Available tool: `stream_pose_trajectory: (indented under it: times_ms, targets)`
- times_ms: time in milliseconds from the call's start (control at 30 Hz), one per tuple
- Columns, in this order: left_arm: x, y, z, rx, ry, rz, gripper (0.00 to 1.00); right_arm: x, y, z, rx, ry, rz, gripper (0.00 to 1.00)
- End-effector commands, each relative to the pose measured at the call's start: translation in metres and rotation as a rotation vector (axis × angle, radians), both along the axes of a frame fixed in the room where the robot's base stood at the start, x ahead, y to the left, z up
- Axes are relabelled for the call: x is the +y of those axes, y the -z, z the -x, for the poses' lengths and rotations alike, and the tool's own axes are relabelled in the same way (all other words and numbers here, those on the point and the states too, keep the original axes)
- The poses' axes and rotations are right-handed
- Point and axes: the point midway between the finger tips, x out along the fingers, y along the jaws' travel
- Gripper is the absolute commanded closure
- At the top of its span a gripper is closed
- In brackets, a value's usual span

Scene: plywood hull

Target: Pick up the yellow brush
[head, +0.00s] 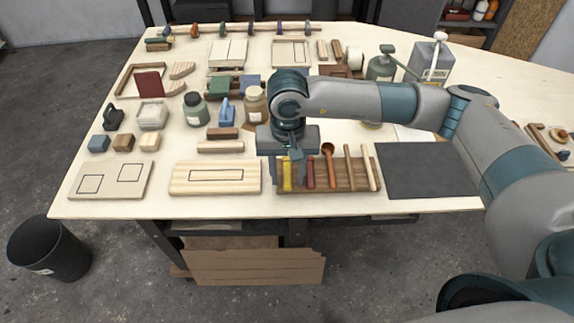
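The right gripper points down over the rack's left end. One finger shows just left of the brush, with a small gap, so the gripper looks open around it. Whether a finger touches the brush cannot be told. My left gripper is not in view.
Jars (195,108) and wooden pieces crowd the table behind.

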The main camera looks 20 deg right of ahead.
Motion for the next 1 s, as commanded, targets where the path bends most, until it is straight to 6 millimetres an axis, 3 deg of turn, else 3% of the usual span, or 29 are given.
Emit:
stream_pose_trajectory:
  times_ms: [300,467,500,1000]
  targets:
    - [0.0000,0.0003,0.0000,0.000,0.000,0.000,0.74,0.0002,-0.0003,-0.0002,0.000,0.000,0.000,0.61]
    - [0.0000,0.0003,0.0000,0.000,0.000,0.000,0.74,0.0002,-0.0004,-0.0002,0.000,0.000,0.000,0.97]
    - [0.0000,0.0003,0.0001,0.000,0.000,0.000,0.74,0.0002,-0.0004,-0.0002,0.000,0.000,0.000,1.00]
    - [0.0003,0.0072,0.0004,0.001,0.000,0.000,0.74,0.0005,-0.0078,-0.0011,-0.002,0.000,-0.001,1.00]
